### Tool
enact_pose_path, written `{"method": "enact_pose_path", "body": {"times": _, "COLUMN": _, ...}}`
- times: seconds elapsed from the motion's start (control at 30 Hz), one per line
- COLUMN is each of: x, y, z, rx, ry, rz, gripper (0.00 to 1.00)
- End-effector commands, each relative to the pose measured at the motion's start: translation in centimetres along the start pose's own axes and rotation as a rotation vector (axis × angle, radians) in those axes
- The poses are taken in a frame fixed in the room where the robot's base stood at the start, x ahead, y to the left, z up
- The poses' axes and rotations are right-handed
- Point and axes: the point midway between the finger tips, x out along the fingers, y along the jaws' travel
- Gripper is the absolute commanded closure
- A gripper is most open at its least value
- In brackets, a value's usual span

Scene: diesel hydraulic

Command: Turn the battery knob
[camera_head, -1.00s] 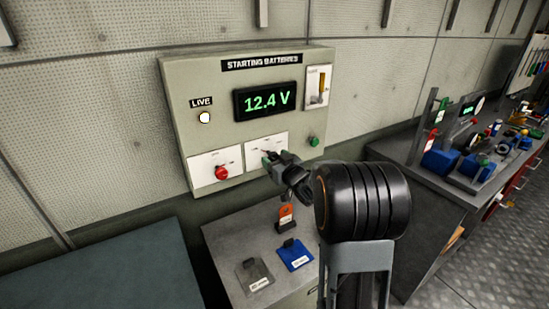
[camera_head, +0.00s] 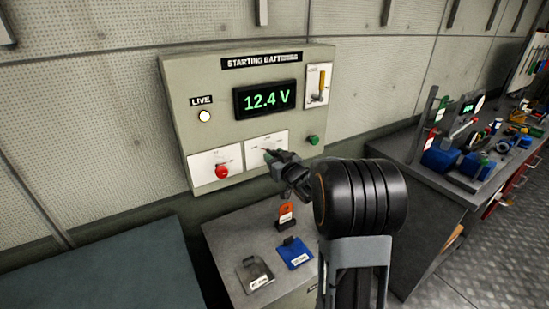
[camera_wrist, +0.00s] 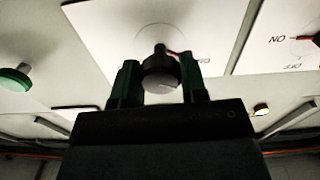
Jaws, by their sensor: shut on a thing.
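The grey battery cabinet (camera_head: 180,115) hangs on the wall, headed STARTING BATTERIES, with a lit display (camera_head: 264,99) reading 12.4 V. A white plate (camera_head: 253,144) on its lower middle carries a dark round knob, largely hidden behind my gripper (camera_head: 274,160) in the head view. In the wrist view the dark knob (camera_wrist: 160,73) has a red pointer beside it. My gripper's green-padded fingers (camera_wrist: 160,82) stand either side of this knob and are shut on it. A red knob (camera_head: 221,172) sits on the plate to the left.
A green button (camera_head: 312,140) is just right of my gripper, with a lever switch (camera_head: 320,85) above. A LIVE lamp (camera_head: 204,116) glows at left. Below stands a bench (camera_head: 225,235) with grey, blue and orange tagged items. A cluttered workbench (camera_head: 415,180) is at right.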

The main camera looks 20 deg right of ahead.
Motion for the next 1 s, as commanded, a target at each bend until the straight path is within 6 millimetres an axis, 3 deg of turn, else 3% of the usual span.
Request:
{"method": "enact_pose_path", "body": {"times": 0.37, "x": 0.00, "y": -0.01, "z": -0.06, "rx": 0.135, "ry": -0.001, "rz": 0.000, "gripper": 0.84}}
{"method": "enact_pose_path", "body": {"times": 1.0, "x": 0.00, "y": 0.01, "z": -0.18, "rx": 0.731, "ry": -0.001, "rz": 0.001, "gripper": 0.84}}
